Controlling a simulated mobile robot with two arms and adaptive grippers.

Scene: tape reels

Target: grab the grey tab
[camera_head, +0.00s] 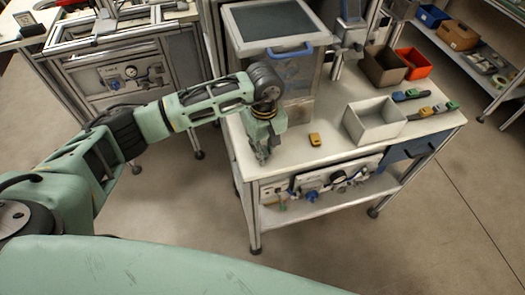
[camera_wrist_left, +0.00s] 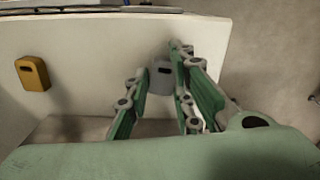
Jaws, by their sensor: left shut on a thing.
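My left gripper (camera_head: 263,157) points down at the left front part of the white bench top. In the left wrist view its green fingers (camera_wrist_left: 158,78) are closed around the grey tab (camera_wrist_left: 160,84), one finger on each side. The tab is a small grey block with a dark slot near its top edge. In the head view the tab is hidden behind the gripper. I cannot tell whether it still touches the bench top. My right gripper is in neither view.
A yellow tab (camera_head: 314,139) lies to the right of the gripper; it also shows in the left wrist view (camera_wrist_left: 33,73). A light grey bin (camera_head: 375,124), a brown bin (camera_head: 384,66) and an orange bin (camera_head: 414,63) stand further right. A large machine (camera_head: 275,65) rises behind the gripper.

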